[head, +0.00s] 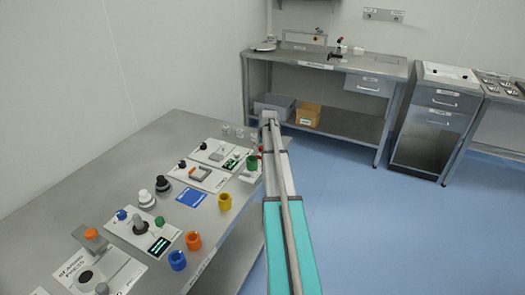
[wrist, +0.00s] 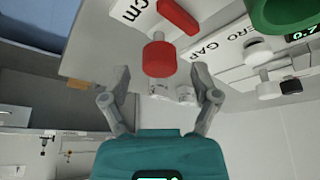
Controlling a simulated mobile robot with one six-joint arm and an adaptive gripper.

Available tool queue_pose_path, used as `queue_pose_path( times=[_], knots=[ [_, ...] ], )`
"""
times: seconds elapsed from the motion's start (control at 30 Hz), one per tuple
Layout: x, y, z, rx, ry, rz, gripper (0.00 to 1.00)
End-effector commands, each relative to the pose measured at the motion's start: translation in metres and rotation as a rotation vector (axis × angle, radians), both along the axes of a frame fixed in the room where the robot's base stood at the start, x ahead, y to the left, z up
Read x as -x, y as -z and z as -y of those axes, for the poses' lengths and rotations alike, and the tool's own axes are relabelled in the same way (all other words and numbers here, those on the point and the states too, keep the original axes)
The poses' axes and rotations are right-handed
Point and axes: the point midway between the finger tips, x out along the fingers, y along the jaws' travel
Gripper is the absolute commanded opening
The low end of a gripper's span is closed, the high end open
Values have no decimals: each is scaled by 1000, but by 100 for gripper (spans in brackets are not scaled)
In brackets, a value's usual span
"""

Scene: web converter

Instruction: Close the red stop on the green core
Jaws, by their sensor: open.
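In the wrist view a red round knob (wrist: 160,58) and a red bar (wrist: 178,17) show at the table's edge; I take these as the red stop. A pale rod runs between them. The green core (wrist: 285,14), a hollow green ring, is cut off at the top right. In the head view the green core (head: 252,163) stands near the table's right edge, beside my arm. My gripper (wrist: 160,73) is open and empty, its fingers on either side of the knob and a little short of it. The gripper is hidden behind my arm in the head view.
The table (head: 120,165) holds gauges, a blue pad (head: 192,197), knobs and coloured rings, including a yellow one (head: 225,201) near the right edge. A black-and-white knob (wrist: 268,89) lies right of the gripper. The blue floor (head: 390,220) right of the table is clear.

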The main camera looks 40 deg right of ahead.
Motion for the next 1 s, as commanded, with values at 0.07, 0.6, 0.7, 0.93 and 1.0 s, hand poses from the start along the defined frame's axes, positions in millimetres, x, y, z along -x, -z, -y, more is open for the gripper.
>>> queue_pose_path(
  times=[0.07,0.6,0.7,0.93,1.0],
  knots=[
    [-1,4,1,0,0,0,78],
    [-2,6,1,0,0,0,62],
    [-2,6,1,0,0,0,43],
    [-2,6,1,0,0,0,17],
    [-1,6,-1,0,0,0,17]
  ],
)
